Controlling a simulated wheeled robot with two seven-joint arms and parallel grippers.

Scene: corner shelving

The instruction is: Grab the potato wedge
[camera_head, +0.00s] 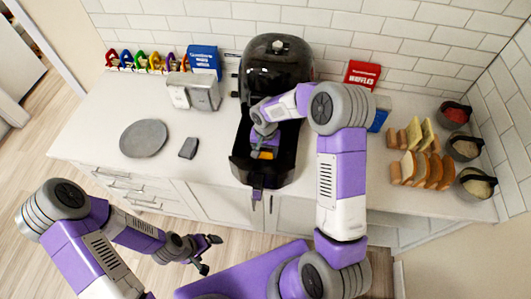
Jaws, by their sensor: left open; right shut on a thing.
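The potato wedge (265,155) is a small orange-yellow piece at my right gripper's fingertips, partly hidden by them. My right gripper (264,146) reaches down into the pulled-out black basket (289,165) of the air fryer (270,75) and is shut on the wedge. I cannot tell whether the wedge touches the basket floor. My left gripper (212,256) is open and empty, in front of the counter and well away from the basket.
A grey plate (143,138) and a small dark block (188,148) lie left of the basket. A toaster (194,93), a blue box (204,61) and a red box (362,74) stand behind. Bread slices (420,170) and bowls (465,147) occupy the right. The left counter has free room.

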